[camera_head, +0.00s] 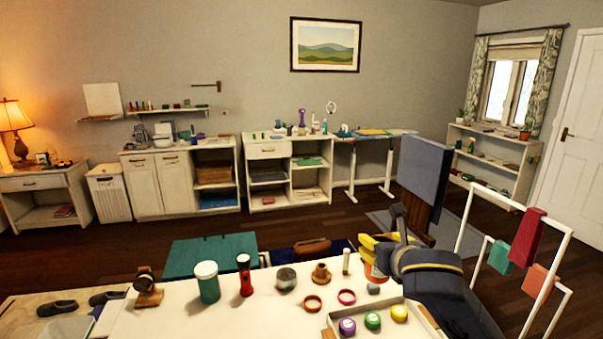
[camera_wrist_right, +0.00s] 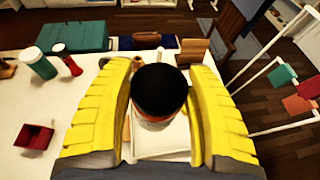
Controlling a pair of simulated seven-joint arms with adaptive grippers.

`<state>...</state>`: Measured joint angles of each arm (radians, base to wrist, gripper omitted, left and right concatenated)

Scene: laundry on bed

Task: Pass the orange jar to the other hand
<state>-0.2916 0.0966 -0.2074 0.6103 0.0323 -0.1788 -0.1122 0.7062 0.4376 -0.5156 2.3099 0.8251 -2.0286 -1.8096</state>
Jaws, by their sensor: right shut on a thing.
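The orange jar (camera_head: 375,272) shows in the head view as a small orange patch below the yellow fingers of my right gripper (camera_head: 372,248), over the right side of the white table. In the right wrist view the jar's black lid (camera_wrist_right: 160,90) faces the camera, with a band of its orange body (camera_wrist_right: 154,122) below. The yellow fingers of my right gripper (camera_wrist_right: 161,75) stand on both sides of the jar and hold it. The fingers and the lid hide most of its body. My left gripper is in neither view.
On the white table (camera_head: 230,318) stand a teal jar (camera_head: 207,284), a red flashlight (camera_head: 245,277), a grey tin (camera_head: 286,279) and a brown wooden piece (camera_head: 321,274). A tray (camera_head: 409,312) holds purple, green and yellow tubs at the front right. A white rack (camera_head: 530,300) stands to the right.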

